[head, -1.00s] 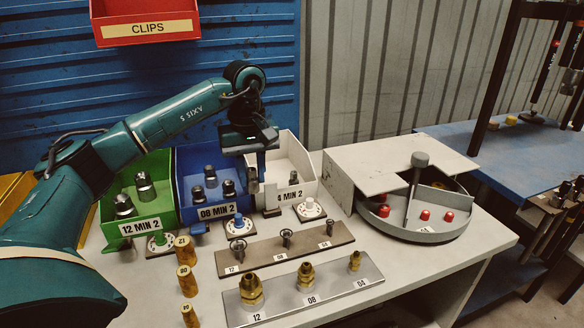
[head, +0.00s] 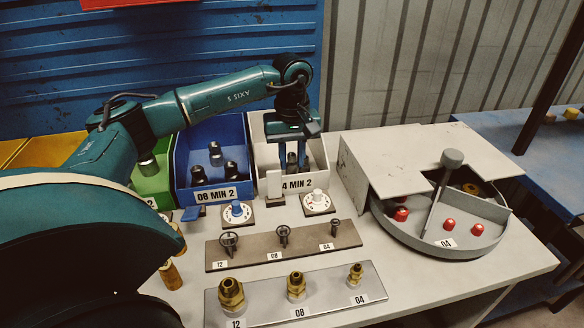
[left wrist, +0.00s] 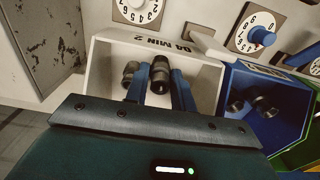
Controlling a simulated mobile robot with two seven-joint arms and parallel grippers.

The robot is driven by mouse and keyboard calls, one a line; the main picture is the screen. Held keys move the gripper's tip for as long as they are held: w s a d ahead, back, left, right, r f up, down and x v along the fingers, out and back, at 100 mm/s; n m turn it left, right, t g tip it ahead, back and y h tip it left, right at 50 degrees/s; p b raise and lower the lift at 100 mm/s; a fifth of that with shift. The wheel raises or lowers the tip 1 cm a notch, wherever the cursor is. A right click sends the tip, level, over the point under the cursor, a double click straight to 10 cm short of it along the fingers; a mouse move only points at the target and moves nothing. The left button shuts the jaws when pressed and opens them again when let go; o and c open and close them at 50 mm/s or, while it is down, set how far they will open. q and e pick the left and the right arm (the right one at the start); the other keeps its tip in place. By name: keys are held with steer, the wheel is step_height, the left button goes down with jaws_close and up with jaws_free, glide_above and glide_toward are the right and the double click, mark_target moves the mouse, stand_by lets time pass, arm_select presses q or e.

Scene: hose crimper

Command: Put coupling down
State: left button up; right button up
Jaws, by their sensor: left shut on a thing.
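My left gripper (head: 291,158) reaches down into the white bin (head: 320,158) labelled 04 MIN 2. In the left wrist view its two blue fingers (left wrist: 161,92) are shut on a dark coupling (left wrist: 159,70), one finger on each side. The coupling is inside the bin walls; I cannot tell whether it touches the bin floor. Another dark coupling (left wrist: 129,72) is beside it in the same bin, partly hidden by a finger. My right gripper is not in view.
The blue bin (head: 208,193) with several couplings stands left of the white bin. Numbered dials (head: 318,202) and a small white upright plate (head: 274,184) stand in front. Racks of fittings (head: 335,302) lie nearer. A round grey tray (head: 440,247) is at right.

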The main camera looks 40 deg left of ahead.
mark_target(292, 160)
arm_select(q)
step_height(292, 160, down, 4)
steer(key=shift+r, duration=0.15)
steer(key=o, duration=1)
